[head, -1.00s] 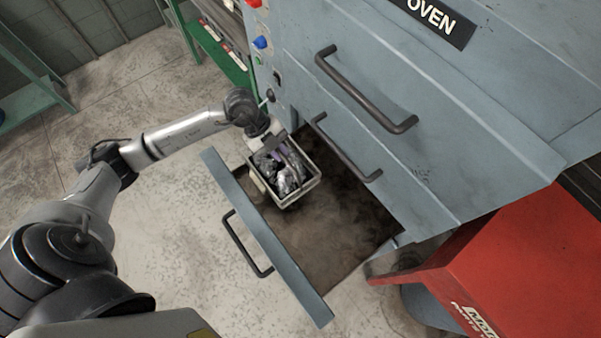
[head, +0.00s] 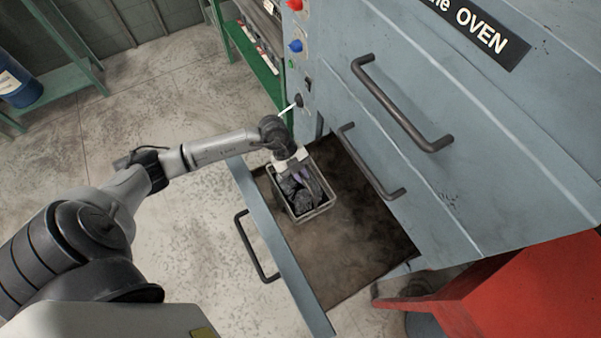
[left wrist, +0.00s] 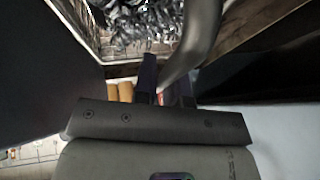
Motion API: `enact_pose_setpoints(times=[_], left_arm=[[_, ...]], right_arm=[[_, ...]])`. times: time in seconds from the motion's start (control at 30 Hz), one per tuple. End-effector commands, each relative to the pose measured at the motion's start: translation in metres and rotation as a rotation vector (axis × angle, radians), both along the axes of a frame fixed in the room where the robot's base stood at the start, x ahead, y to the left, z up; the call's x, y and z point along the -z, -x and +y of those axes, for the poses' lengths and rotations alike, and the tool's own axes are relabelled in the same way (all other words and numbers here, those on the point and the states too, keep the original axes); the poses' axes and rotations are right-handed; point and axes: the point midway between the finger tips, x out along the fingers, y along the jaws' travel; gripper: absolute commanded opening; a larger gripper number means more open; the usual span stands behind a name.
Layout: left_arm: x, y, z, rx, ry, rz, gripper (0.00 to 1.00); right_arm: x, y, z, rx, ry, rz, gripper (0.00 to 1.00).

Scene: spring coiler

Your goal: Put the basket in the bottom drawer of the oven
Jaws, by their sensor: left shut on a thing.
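The basket (head: 326,207) is a small pale rectangular bin holding dark and silvery pieces. It is at the upper left part of the open bottom drawer (head: 350,262) of the oven (head: 480,150). I cannot tell whether it rests on the drawer floor or hangs just above it. My left gripper (head: 297,172) reaches over the basket's far left side and is shut on it. In the left wrist view the gripper (left wrist: 155,88) shows close up below the basket's shiny contents (left wrist: 135,22). My right gripper is not in view.
The drawer front with its dark handle (head: 255,250) lies between my arm and the drawer floor. Two handles of the oven (head: 400,103) are above. A red cabinet (head: 530,285) stands at lower right, and green shelving (head: 248,55) at the top. Much of the drawer floor is bare.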

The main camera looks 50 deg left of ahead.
Motion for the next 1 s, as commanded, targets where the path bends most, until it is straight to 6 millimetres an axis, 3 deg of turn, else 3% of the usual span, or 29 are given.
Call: enact_pose_setpoints(times=[0.27,0.3,0.53,0.83,1.0], left_arm=[[-0.001,-0.001,0.0,0.0,0.0,-0.004,0.0],[0.0,0.0,0.0,0.0,-0.002,-0.002,0.15],[0.0,0.0,0.0,0.0,-0.001,-0.002,0.37],[-0.004,0.0,0.002,0.0,-0.002,-0.002,0.37],[-0.022,0.001,0.014,0.0,-0.004,-0.004,0.37]], right_arm=[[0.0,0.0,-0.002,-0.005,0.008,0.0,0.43],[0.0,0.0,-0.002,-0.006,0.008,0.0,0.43],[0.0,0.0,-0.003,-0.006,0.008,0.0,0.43],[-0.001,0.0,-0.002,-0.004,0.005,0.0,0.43],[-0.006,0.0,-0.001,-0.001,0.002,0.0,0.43]])
